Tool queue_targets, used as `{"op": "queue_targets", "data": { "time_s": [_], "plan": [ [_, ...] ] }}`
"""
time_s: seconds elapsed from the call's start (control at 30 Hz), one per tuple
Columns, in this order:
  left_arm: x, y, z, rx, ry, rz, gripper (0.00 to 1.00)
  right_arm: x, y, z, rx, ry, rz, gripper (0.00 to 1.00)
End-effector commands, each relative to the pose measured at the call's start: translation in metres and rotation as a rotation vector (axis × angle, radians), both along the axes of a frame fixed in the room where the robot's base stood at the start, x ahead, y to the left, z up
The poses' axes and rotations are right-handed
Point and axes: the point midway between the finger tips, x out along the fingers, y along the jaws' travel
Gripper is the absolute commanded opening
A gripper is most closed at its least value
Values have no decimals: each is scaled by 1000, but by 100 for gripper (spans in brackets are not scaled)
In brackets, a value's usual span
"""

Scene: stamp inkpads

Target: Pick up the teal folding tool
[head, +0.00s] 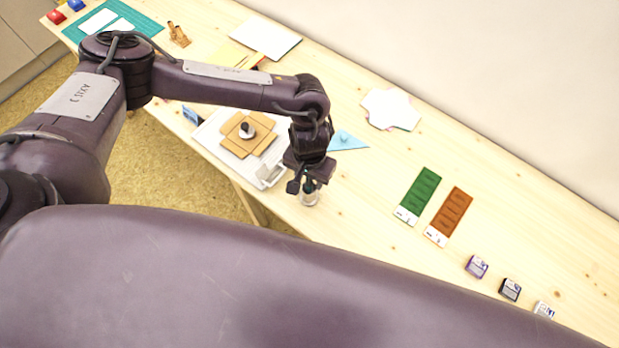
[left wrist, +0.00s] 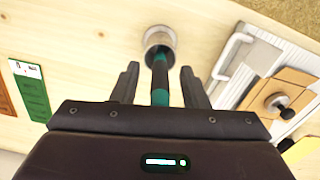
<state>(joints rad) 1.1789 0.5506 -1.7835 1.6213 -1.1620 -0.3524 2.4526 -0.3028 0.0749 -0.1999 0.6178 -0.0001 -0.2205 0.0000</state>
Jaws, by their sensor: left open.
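The teal folding tool (left wrist: 160,72), with a dark band around it, stands in a small round cup (left wrist: 159,38) in the left wrist view. My left gripper (left wrist: 159,80) is open, with one finger on each side of the tool and visible gaps between them. In the head view my left gripper (head: 309,186) is just above the cup (head: 310,198), near the table's front edge. There the gripper largely hides the tool. My right gripper is not in view.
A pale tray (head: 207,138) with an open cardboard box (head: 262,130) and a dark-knobbed stamp (head: 247,131) lies left of the gripper. A blue triangle (head: 347,141) lies behind it. Green (head: 419,194) and brown (head: 453,211) strips lie right, with bare wood between.

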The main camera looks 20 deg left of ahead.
Motion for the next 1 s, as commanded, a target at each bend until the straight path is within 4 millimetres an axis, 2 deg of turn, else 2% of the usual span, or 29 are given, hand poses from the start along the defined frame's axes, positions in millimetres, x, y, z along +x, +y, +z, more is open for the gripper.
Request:
{"op": "queue_targets", "data": {
  "time_s": [0.13, 0.43, 0.77, 1.0],
  "plan": [
    [0, 0, 0, 0, 0, 0, 40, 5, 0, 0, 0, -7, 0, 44],
    [0, 0, 0, -1, 0, 0, 1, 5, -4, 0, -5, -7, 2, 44],
    [0, 0, 1, -1, 0, 1, 0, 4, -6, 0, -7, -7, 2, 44],
    [1, 0, 20, -2, -2, 0, 0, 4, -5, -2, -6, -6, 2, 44]
  ]
}}
